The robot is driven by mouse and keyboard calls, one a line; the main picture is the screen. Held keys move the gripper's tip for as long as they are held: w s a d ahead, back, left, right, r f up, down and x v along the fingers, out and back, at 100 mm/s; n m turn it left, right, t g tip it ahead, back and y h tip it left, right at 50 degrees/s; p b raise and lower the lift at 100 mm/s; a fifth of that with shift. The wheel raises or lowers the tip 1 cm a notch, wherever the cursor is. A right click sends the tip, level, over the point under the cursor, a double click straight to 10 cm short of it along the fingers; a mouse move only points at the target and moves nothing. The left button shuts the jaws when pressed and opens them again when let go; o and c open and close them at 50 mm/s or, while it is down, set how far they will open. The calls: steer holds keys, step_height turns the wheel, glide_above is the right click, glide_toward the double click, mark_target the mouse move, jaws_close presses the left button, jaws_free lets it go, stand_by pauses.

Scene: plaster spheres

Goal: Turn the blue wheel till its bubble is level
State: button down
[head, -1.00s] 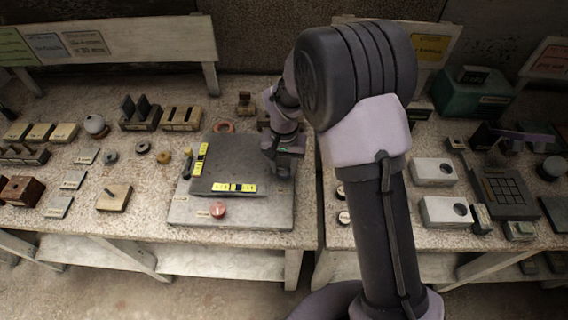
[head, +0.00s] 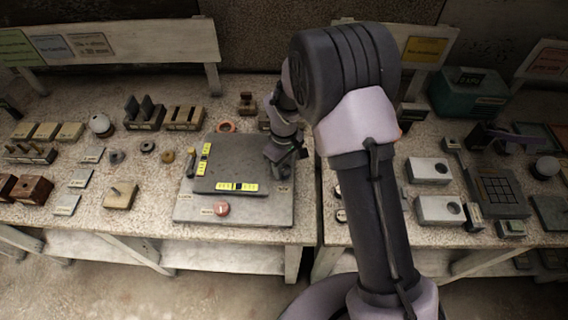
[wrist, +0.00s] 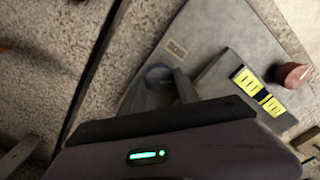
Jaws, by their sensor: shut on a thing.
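A dark tilting plate (head: 232,165) lies on a pale grey slab (head: 250,215). It carries two yellow bubble levels, one along its left edge (head: 204,158) and one along its front edge (head: 237,187). The front one also shows in the wrist view (wrist: 259,91). The bubbles are too small to read. My gripper (head: 283,151) points down at the slab's right side, behind a small label (wrist: 176,50). A red wheel (head: 221,209) stands at the slab's front.
A knobbed wooden block (head: 120,195) and small metal plates (head: 79,179) lie left of the slab. A gap separates this table from the right one, which holds white boxes (head: 430,170). The tabletop in front is narrow.

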mark_target(284, 169)
steer(key=n+p, duration=0.1)
steer(key=n, duration=0.3)
steer(key=shift+n+p, duration=0.75)
steer(key=shift+n, duration=1.75)
steer(key=c, duration=0.9)
jaws_free()
step_height(284, 169, up, 17)
steer(key=p, duration=0.4)
steer(key=shift+r, duration=0.2)
